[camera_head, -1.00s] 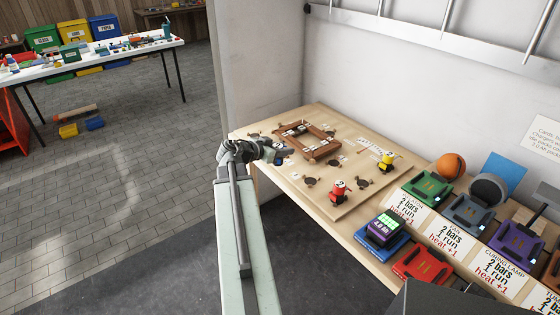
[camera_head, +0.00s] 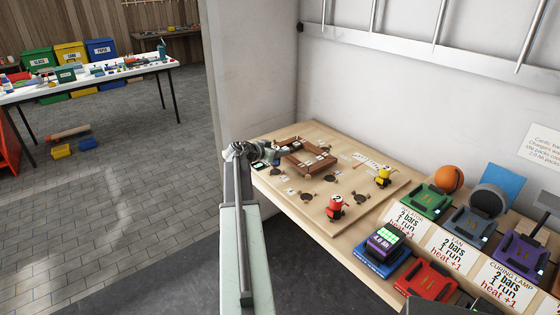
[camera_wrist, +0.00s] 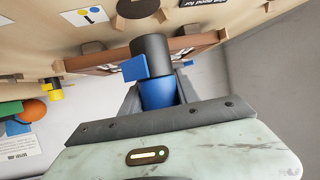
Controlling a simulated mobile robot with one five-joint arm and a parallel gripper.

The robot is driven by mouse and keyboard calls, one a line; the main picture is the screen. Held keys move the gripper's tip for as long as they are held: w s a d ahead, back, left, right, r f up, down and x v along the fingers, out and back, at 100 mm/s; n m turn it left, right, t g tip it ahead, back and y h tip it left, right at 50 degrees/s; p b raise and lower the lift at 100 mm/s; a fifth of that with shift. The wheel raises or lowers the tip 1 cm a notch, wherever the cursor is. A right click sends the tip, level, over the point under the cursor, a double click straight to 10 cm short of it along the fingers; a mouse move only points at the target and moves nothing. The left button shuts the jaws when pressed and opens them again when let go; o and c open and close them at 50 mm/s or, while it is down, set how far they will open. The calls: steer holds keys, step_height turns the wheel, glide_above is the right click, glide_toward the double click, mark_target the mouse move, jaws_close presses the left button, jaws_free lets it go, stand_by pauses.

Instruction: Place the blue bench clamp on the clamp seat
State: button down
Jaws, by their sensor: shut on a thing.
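My gripper (camera_head: 270,154) is at the far left corner of the wooden board (camera_head: 352,212), beside the brown wooden frame (camera_head: 322,164). In the wrist view my gripper (camera_wrist: 157,98) is shut on the blue bench clamp (camera_wrist: 158,92), which has a dark cylindrical end pointing away from me. In the head view the clamp is mostly hidden by my gripper. The red clamp (camera_head: 335,208) and the yellow clamp (camera_head: 383,177) stand upright on the board. Several dark round spots (camera_head: 307,196) lie on the board; I cannot tell which is the clamp seat.
Coloured charger docks (camera_head: 427,281) with cards fill the right of the bench. A battery pack (camera_head: 382,242) sits on the blue dock. An orange ball (camera_head: 449,178) lies behind them. A wall stands behind the board. A white table (camera_head: 85,82) is far left across open floor.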

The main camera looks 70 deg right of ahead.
steer(key=shift+f+b, duration=1.9)
steer(key=shift+b, duration=0.05)
steer(key=shift+r, duration=0.2)
steer(key=shift+f, duration=0.15)
steer(key=c, duration=0.9)
jaws_free()
steer(key=p+v, duration=0.5)
steer(key=v, duration=0.7)
steer(key=shift+w+a, duration=0.1)
steer(key=shift+w, duration=0.05)
